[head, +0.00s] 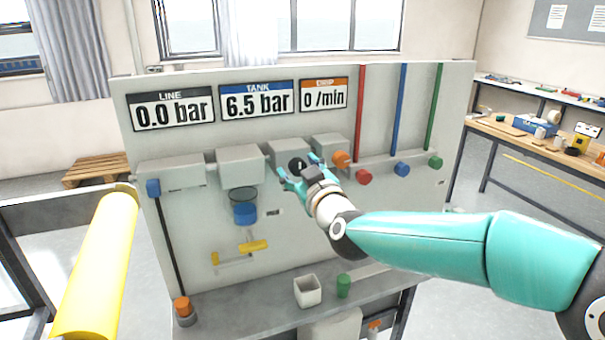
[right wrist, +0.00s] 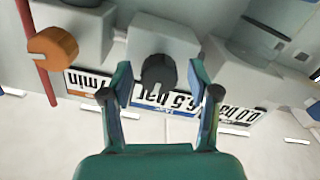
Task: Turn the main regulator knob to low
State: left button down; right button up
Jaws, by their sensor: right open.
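A black knob (right wrist: 157,72) sticks out of a grey box on the panel, and I take it to be the main regulator knob. No label or setting mark is readable on it. In the head view the knob (head: 296,164) is partly hidden by my right gripper (head: 299,172). In the right wrist view my right gripper (right wrist: 160,95) is open, with one finger on each side of the knob. The fingers look apart from it. The LINE display (head: 172,108) reads 0.0 bar and the TANK display (head: 257,100) 6.5 bar. My left gripper is out of view.
An orange knob (right wrist: 52,47) sits close beside the black one. Red (head: 363,177), blue (head: 402,169) and green (head: 435,162) knobs lie to the right. A filter bowl (head: 243,208) hangs to the left. A white cup (head: 307,291) stands on the ledge. A yellow cylinder (head: 98,260) is at front left.

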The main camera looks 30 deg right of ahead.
jog(key=v, duration=1.2)
jog(key=shift+d+f, duration=0.1)
jog(key=shift+f, duration=0.05)
